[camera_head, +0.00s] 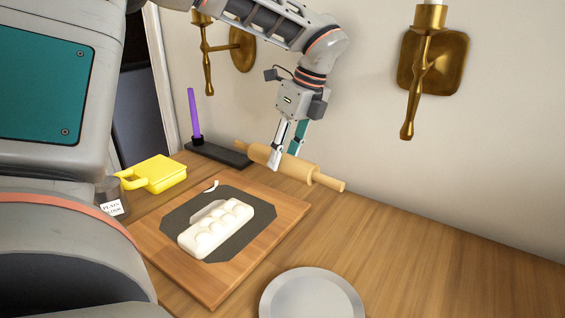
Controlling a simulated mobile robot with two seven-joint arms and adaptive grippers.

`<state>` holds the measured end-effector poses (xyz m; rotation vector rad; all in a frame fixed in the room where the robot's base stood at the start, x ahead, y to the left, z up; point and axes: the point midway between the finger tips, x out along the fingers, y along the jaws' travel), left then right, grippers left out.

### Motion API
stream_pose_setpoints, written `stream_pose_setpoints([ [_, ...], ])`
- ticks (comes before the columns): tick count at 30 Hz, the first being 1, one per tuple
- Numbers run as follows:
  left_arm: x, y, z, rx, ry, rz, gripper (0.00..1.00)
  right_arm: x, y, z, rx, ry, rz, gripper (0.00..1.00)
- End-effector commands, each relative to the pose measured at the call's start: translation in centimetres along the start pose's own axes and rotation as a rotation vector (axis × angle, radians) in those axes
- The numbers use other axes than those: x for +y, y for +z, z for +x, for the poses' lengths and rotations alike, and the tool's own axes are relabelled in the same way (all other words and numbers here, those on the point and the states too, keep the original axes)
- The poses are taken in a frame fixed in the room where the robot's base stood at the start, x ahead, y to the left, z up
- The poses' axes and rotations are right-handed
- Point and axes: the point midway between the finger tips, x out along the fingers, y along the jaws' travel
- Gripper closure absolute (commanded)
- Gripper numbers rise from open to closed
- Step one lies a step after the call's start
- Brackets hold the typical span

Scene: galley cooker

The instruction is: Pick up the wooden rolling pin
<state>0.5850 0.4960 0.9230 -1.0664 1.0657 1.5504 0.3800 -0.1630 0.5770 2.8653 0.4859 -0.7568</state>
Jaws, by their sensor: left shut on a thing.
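The wooden rolling pin (300,171) shows near the back wall, lying roughly level with its right handle toward the right. My left gripper (285,160) points down over its middle, with its fingers shut on the pin's body. Part of the pin is hidden behind the fingers. I cannot tell whether the pin touches the counter or is lifted slightly. My right gripper is not in view.
A wooden board (291,208) holds a dark mat with a white egg tray (216,229). A yellow container (163,173), a purple candle (194,114) on a black base (222,153) and a grey plate (312,294) stand around. The counter's right side (450,250) is clear.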

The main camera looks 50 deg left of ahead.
Motion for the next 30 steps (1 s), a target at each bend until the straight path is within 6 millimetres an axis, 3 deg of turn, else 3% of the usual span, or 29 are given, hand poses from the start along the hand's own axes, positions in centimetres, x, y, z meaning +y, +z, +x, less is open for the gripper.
stream_pose_setpoints([
  [2, 0.2, 0.4, -1.6, 0.001, -0.009, -0.002, 1.00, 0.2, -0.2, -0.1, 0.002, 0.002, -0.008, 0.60],
  [11, 5.5, -0.4, -1.1, 0.001, -0.008, 0.003, 1.00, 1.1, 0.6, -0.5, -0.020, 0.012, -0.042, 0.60],
  [21, 14.2, -1.8, -0.1, 0.002, -0.008, 0.001, 1.00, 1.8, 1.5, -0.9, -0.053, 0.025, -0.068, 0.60],
  [30, 18.6, -2.6, 0.7, 0.001, -0.004, -0.001, 1.00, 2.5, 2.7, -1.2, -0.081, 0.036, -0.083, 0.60],
])
